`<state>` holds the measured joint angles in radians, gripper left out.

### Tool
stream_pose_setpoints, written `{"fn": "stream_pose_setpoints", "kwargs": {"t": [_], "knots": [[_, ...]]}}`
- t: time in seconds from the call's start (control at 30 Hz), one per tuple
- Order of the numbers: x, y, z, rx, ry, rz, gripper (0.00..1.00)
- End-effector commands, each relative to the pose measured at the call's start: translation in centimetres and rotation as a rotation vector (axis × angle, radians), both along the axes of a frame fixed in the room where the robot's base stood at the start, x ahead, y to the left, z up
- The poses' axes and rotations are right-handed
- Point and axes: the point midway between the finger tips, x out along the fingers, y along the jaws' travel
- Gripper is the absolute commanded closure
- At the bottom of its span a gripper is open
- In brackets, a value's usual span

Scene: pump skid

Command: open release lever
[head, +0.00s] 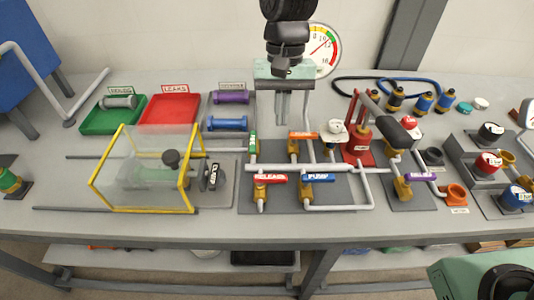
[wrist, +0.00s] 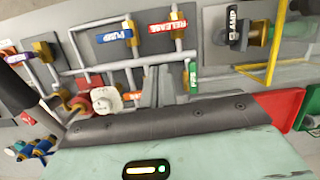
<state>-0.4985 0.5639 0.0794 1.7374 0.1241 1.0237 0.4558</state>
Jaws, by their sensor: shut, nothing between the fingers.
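The release lever (head: 271,179) is a red handle labelled RELEASE on a brass valve at the front left of the grey pipe plate. It points right, crosswise to the short pipe under its valve. In the wrist view the red release lever (wrist: 167,27) shows at the top, clear of the fingers. My gripper (head: 282,122) is shut and empty. It hangs fingers down above the table, behind the pipe plate and apart from the lever. In the wrist view my gripper (wrist: 158,88) shows at the bottom centre, with both fingers together.
A blue PUMP handle (head: 318,178) is right of the release lever. Orange (head: 303,135) and green (head: 253,143) handles stand behind it. A yellow-framed clear guard (head: 146,170) is on the left, a red hand pump (head: 358,140) on the right. The table's front strip is clear.

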Motion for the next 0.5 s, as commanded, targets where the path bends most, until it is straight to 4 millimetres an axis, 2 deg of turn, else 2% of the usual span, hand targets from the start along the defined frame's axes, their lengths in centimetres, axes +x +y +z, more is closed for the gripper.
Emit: {"fn": "stream_pose_setpoints", "kwargs": {"t": [0.03,0.2,0.5], "knots": [[0.9,0.2,-0.8,-0.012,0.005,-0.020,1.00],[2.3,0.3,-1.8,-0.036,0.015,-0.064,1.00],[2.5,0.3,-1.9,-0.040,0.016,-0.070,1.00]]}}
